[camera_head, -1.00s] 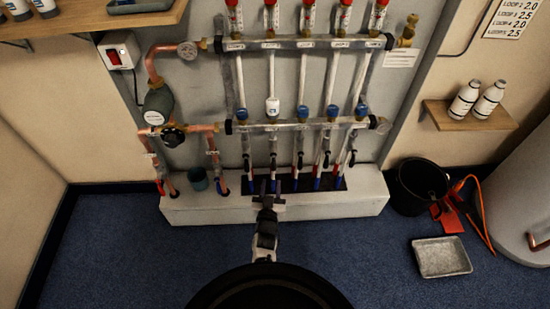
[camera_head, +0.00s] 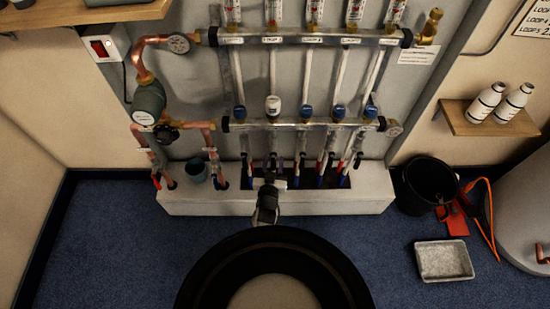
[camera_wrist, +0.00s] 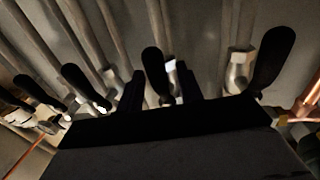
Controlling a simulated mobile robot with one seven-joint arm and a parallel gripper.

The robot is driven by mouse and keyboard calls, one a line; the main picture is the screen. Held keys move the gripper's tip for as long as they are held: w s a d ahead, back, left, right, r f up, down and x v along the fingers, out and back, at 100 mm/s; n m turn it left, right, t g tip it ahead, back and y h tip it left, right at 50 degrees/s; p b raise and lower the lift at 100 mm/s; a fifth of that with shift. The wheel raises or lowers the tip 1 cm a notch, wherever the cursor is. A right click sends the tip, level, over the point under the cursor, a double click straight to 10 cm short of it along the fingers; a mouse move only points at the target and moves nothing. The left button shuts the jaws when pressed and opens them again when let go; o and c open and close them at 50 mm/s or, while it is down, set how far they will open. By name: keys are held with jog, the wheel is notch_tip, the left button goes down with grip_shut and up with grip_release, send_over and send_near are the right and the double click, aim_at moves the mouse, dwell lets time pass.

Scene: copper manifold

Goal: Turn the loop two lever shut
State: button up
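The copper manifold has several loops in a row, with a lower bar (camera_head: 300,124) and small dark levers under it. The loop two lever (camera_head: 273,160) is second from the left, below the white cap (camera_head: 273,106). My gripper (camera_head: 269,184) is at the foot of this row, in front of the second loop. In the wrist view, which looks turned around with copper at the right, the loop two lever (camera_wrist: 155,72) stands between the two dark fingers of my gripper (camera_wrist: 161,86). Gaps show beside it, so the fingers look open around it.
Neighbouring levers stand on both sides in the wrist view, one at right (camera_wrist: 273,60) and one at left (camera_wrist: 80,84). The white plinth (camera_head: 340,202) lies under the pipes. A black bucket (camera_head: 428,187) and a grey tray (camera_head: 444,261) are on the floor at right.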

jog(key=shift+s, duration=0.1)
grip_shut()
